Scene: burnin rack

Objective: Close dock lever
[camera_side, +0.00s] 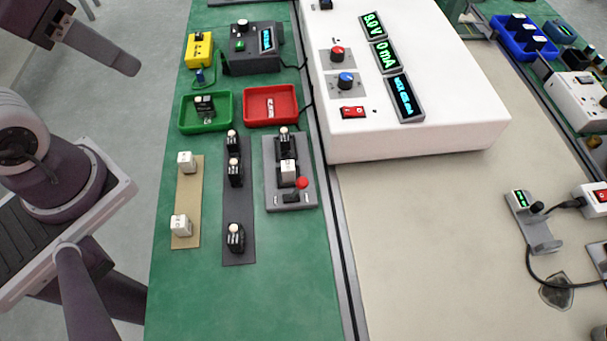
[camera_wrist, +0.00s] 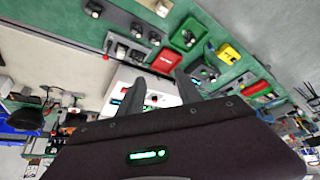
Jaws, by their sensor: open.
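The dock is a grey plate (camera_side: 309,203) on the green mat in the side view. It holds a black module (camera_side: 284,138) and a white-topped module (camera_side: 288,171). Its lever has a red ball (camera_side: 302,183) and stands up beside the white-topped module, near a dark slot. In the wrist view the red ball (camera_wrist: 105,57) is small, left of the fingers. My gripper (camera_wrist: 160,79) shows there with two dark fingers spread apart and nothing between them. It is well away from the dock. I cannot make out the fingers in the side view.
A red tray (camera_side: 249,120) and green tray (camera_side: 183,126) lie behind the dock. A dark strip (camera_side: 237,206) with black modules and a beige strip (camera_side: 186,201) with white ones lie left. A white power supply (camera_side: 450,110) stands to the right. The near mat is clear.

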